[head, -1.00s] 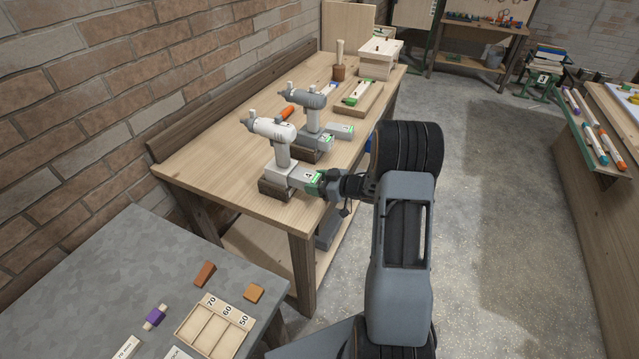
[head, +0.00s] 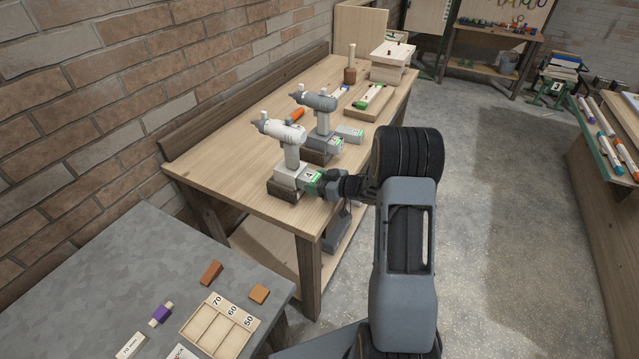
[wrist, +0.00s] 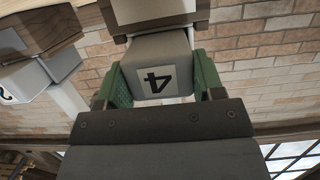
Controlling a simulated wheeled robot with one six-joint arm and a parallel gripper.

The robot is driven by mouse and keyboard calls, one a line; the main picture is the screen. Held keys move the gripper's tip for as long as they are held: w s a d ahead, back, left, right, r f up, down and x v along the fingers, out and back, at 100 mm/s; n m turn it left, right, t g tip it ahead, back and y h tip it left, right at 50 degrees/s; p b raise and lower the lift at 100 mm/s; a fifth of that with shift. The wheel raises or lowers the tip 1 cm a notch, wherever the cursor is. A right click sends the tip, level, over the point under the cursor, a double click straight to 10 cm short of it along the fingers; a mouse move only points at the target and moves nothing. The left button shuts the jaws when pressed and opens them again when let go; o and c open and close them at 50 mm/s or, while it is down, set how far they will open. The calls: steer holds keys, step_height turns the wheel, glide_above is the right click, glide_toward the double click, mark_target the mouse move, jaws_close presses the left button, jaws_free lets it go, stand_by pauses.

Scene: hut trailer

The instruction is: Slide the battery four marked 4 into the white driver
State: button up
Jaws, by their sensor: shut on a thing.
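The white driver (head: 286,138) stands upright on a dark wooden block (head: 283,193) near the front of the wooden bench. Battery four (head: 313,176), grey with a green and white label, is at the driver's base, on its right side. In the wrist view its end face (wrist: 158,78) shows the mark 4. My gripper (head: 330,185) is shut on the battery; its green fingers flank it in the wrist view (wrist: 160,85). The battery meets the white driver's foot (wrist: 150,12); how deep it sits inside I cannot tell.
A grey driver (head: 318,108) stands on its own block just behind, with a grey battery (head: 349,134) beside it. An orange-handled thing (head: 297,115) lies between the drivers. A grey table (head: 120,270) with a tray (head: 215,335) is at front left.

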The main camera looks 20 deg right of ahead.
steer(key=shift+w+a, duration=0.45)
steer(key=shift+w, duration=0.05)
steer(key=o, duration=1.2)
steer(key=shift+s+d, duration=0.1)
steer(key=shift+s+d+p, duration=0.5)
steer(key=shift+s+d, duration=1.45)
steer(key=shift+s, duration=0.2)
steer(key=s+d+r+p, duration=0.1)
steer(key=s, duration=0.1)
steer(key=s+d+r+p, duration=0.1)
steer(key=d+r+p, duration=0.1)
steer(key=shift+s+d, duration=0.2)
steer(key=shift+s, duration=0.15)
